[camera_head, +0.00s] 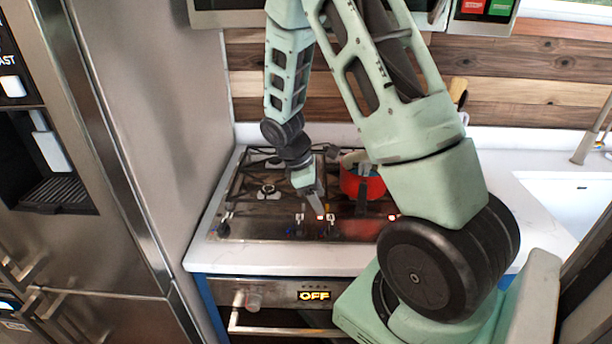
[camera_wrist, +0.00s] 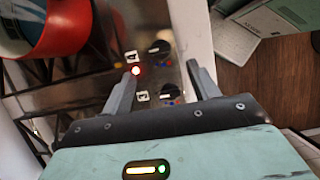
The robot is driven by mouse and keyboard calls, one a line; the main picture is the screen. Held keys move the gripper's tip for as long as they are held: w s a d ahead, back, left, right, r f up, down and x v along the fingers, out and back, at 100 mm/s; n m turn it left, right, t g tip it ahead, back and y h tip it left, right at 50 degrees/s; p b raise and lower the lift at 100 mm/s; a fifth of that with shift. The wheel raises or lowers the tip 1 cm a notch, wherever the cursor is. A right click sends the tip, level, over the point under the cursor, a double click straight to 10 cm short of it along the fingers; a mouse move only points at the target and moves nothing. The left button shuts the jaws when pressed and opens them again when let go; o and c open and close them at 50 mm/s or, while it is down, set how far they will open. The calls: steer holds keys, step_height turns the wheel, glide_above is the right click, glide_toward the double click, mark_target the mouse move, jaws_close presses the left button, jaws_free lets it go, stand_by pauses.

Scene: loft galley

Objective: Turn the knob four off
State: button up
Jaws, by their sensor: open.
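The stove's cooktop (camera_head: 275,225) has a row of small knobs along its front edge. In the head view one knob (camera_head: 299,226) and another knob (camera_head: 331,224) sit close by my gripper (camera_head: 319,208). In the wrist view a black knob (camera_wrist: 159,47) lies beyond my fingertips, and a second black knob (camera_wrist: 168,91) shows between my open, empty fingers (camera_wrist: 163,68). Which knob is number four I cannot tell; part of the front row is hidden behind my arm.
A red pot (camera_head: 375,186) stands on the cooktop's right side and shows in the wrist view (camera_wrist: 75,28). The oven display (camera_head: 314,295) reads OFF. A steel fridge (camera_head: 75,200) stands left; the sink (camera_head: 570,200) is right.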

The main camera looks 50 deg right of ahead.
steer(key=b+v, duration=0.1)
steer(key=v, duration=0.7)
stand_by(0.4)
